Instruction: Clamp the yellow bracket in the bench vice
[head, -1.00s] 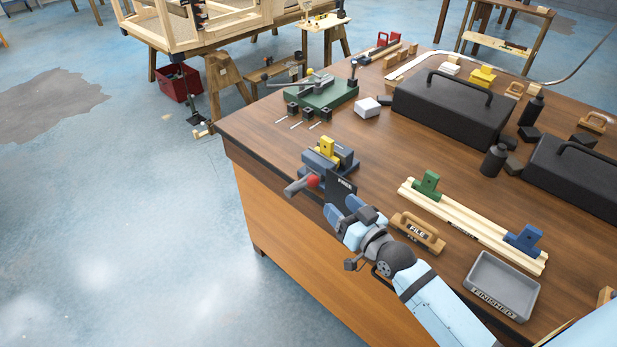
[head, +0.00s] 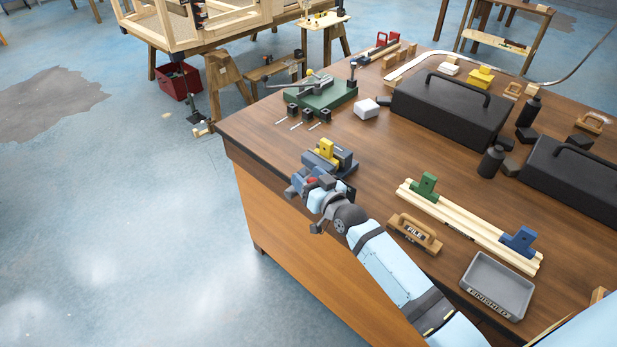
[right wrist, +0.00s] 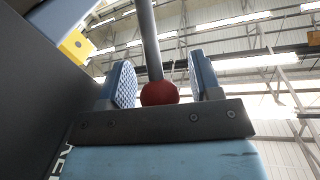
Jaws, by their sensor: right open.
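The bench vice (head: 345,163) sits at the table's near left edge. The yellow bracket (head: 326,150) stands upright in it, and part of the bracket also shows at the upper left of the right wrist view (right wrist: 76,46). I cannot tell how tightly the jaws hold it. My right gripper (head: 303,184) is at the front of the vice, by its handle. In the right wrist view the handle's red knob (right wrist: 159,93) lies between the two open fingers (right wrist: 160,85), with a grey bar rising from it. My left gripper is not in view.
A wooden rail holds a green bracket (head: 426,185) and a blue bracket (head: 520,241). A green fixture (head: 322,95) and black cases (head: 450,108) stand farther back.

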